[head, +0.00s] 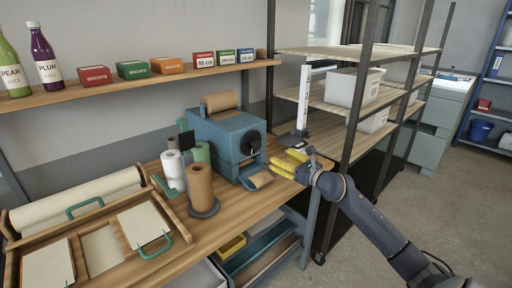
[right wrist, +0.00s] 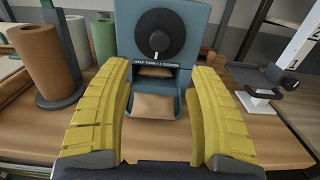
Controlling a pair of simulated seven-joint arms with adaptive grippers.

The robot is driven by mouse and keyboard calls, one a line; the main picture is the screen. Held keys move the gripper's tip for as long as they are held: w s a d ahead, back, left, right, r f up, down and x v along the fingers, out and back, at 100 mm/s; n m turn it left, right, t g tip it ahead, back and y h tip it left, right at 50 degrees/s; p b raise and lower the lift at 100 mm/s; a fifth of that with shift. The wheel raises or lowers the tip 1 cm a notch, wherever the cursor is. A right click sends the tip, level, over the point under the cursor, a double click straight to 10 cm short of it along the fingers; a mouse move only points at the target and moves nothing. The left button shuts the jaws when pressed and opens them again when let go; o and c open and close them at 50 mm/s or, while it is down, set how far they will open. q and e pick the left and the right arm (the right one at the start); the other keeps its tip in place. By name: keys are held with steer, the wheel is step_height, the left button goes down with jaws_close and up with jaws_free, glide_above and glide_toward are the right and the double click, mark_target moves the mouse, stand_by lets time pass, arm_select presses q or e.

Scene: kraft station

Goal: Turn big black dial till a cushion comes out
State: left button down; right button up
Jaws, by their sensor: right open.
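The big black dial (head: 250,143) is on the front face of a teal machine (head: 215,130) on the workbench. In the right wrist view the round dial (right wrist: 158,34) has a white mark at its lower edge, above a label that seems to read "HALF TURN = 1 CUSHION". Below the label is an opening with brown paper (right wrist: 155,71) in it. A brown cushion-like piece (right wrist: 153,106) lies in front, at the machine's outlet. My right gripper (head: 284,164) has yellow fingers, spread open and empty, in front of the machine and apart from the dial. My left gripper is not in view.
A brown paper roll (head: 200,185) stands upright left of the machine, with white and green rolls behind it. A grey stand with a white numbered upright (head: 304,98) is to the right. Wooden trays (head: 100,243) fill the bench's left end.

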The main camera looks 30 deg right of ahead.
mark_target(258, 147)
steer(key=w+a, duration=0.1)
steer(key=w, duration=0.8)
steer(key=w+a, duration=0.1)
steer(key=w, duration=0.4)
steer(key=shift+a, duration=0.3)
steer(key=shift+c, duration=0.2)
steer(key=shift+s, duration=0.1)
jaws_close()
